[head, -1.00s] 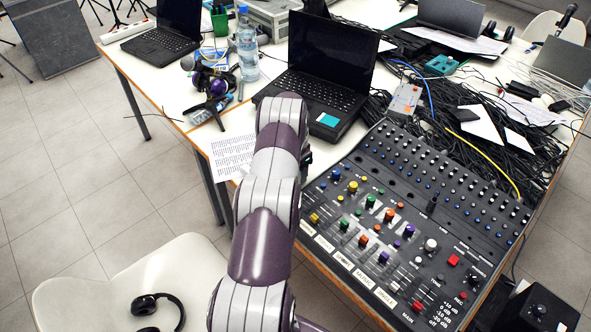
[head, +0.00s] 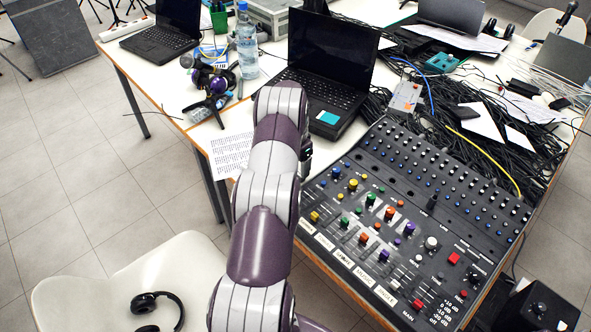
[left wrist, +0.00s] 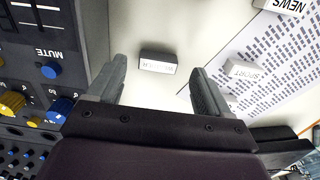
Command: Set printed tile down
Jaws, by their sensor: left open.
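My left gripper (left wrist: 158,72) is open in the left wrist view, with one dark finger on each side. A small dark tile (left wrist: 157,63) with a pale printed face lies between and just beyond the fingertips, with a gap to each finger. Its lettering is too small to read surely. A white tile marked SPORT (left wrist: 245,71) is to the right. A white tile marked NEWS (left wrist: 284,5) is at the top right, cut by the edge. In the head view my left arm hides its gripper and these tiles. My right gripper is not in view.
The mixing console (head: 405,230) borders the left of the wrist view. A printed sheet (head: 230,153) lies at the table's front-left edge. An open laptop (head: 325,60) stands behind my arm, a bottle (head: 247,42) to its left. Cables (head: 500,150) crowd the right.

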